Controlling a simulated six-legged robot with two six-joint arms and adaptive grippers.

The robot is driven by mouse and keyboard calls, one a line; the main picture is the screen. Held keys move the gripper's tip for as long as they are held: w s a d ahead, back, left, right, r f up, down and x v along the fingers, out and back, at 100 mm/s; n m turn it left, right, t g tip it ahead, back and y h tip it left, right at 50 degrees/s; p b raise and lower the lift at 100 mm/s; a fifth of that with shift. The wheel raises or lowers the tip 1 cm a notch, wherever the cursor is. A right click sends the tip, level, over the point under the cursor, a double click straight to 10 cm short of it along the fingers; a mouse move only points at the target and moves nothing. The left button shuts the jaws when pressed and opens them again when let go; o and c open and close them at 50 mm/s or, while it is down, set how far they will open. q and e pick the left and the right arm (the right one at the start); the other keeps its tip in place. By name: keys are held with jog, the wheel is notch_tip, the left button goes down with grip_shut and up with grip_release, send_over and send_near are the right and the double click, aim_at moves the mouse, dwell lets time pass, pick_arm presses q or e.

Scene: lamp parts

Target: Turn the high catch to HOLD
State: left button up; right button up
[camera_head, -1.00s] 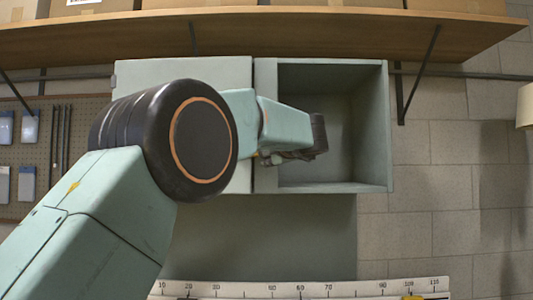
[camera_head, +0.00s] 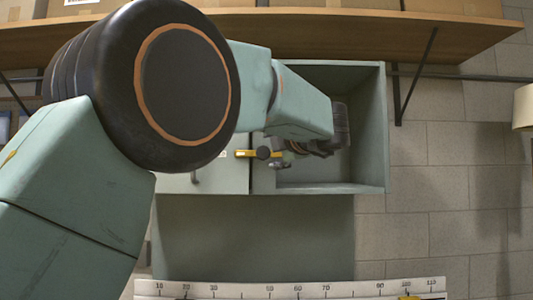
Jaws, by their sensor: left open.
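A catch with a yellow bar and a dark round knob (camera_head: 262,153) sits on the front of the grey-green cabinet, across the edge between its closed left front and its open compartment. The bar lies about level, and I cannot read any HOLD mark. My left gripper (camera_head: 284,160) is open, just right of the knob and in front of the compartment's left edge. Its dark fingers are small and partly hidden by my forearm, and I cannot tell whether they touch the catch. My right gripper is out of view.
The open compartment (camera_head: 378,130) looks empty where it shows. A wooden shelf (camera_head: 450,28) with boxes runs above, held by dark brackets. A ruled scale (camera_head: 330,289) lies along the bottom. My left arm covers much of the cabinet's left part.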

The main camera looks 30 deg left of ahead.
pick_arm(q)
jog(key=v, duration=0.4)
jog(key=shift+s+d, duration=0.2)
jog(key=shift+d, duration=0.1)
jog(key=shift+s+d+r, duration=0.1)
jog(key=shift+s+d, duration=0.05)
